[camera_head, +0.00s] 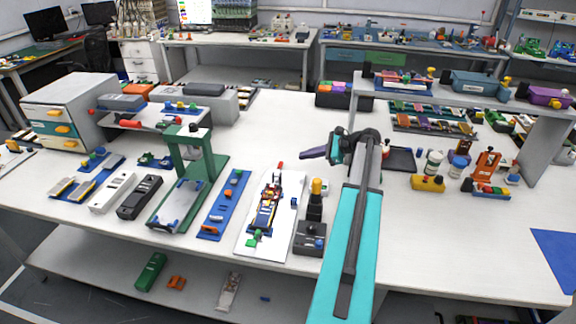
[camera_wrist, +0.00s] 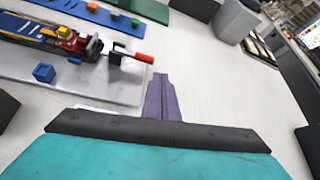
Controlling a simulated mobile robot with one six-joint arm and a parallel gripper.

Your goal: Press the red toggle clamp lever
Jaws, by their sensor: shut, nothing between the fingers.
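The toggle clamp has a red lever handle (camera_wrist: 138,56) on a dark bar, at the far end of a white plate (camera_wrist: 115,88). In the head view the red lever (camera_head: 281,166) sticks up at the plate's back end. My gripper (camera_wrist: 160,78) has its purple fingers together with nothing between them. In the head view my gripper (camera_head: 304,155) is to the right of the lever, fingers pointing left. In the wrist view the fingertips appear just beside the lever's end, apart from it. I cannot tell the exact height difference.
A black stand with a yellow knob (camera_head: 316,188) is right of the white plate. A blue board (camera_head: 224,203) and a green press (camera_head: 213,165) are to its left. A raised shelf (camera_head: 450,96) stands at the right. The table behind the lever is mostly clear.

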